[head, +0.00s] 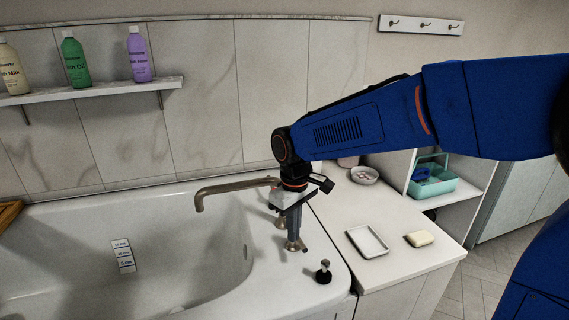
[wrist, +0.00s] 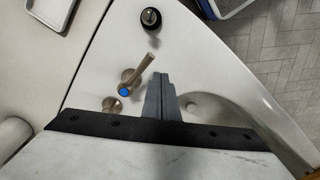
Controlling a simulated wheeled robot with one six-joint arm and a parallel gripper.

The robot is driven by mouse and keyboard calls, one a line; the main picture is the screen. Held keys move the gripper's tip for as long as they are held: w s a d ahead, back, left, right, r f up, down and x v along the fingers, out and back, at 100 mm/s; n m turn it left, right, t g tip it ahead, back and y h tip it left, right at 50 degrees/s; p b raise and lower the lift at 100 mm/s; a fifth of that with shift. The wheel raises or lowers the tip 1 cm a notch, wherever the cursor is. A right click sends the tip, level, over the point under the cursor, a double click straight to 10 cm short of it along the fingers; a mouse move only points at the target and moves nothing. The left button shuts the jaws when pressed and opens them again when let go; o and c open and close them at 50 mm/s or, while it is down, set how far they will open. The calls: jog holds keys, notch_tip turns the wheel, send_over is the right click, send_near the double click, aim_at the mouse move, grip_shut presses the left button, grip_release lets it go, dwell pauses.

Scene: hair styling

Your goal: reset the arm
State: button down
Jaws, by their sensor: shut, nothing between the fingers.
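My gripper (head: 291,243) points down over the bathtub's corner deck, at the tap fittings. Its fingers are closed together with nothing between them, as the wrist view (wrist: 161,77) also shows. In the wrist view, a metal tap handle (wrist: 140,73) with a blue dot is just left of the fingers; whether they touch cannot be told. In the head view, the bronze spout (head: 222,189) reaches left from behind my gripper, and my wrist hides part of the fittings. My arm extends in from the right.
A black-topped stopper (head: 323,272) stands on the deck of the white bathtub (head: 200,275). On the counter (head: 385,268) are a white tray (head: 367,242), a soap bar (head: 419,238) and a bowl (head: 364,175). A teal caddy (head: 432,186) sits on a shelf. Bottles (head: 76,62) line a wall shelf.

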jog(key=s+d+r+m+t, duration=0.1)
jog(key=s+d+m, duration=0.3)
jog(key=s+d, duration=0.6)
jog(key=s+d+r+m+t, duration=0.2)
jog(key=s+d+m, duration=0.3)
jog(key=s+d, duration=0.5)
jog(key=d+t, duration=0.1)
jog(key=d, duration=0.4)
jog(key=shift+s+r+t, duration=0.15)
jog(key=shift+t, duration=0.25)
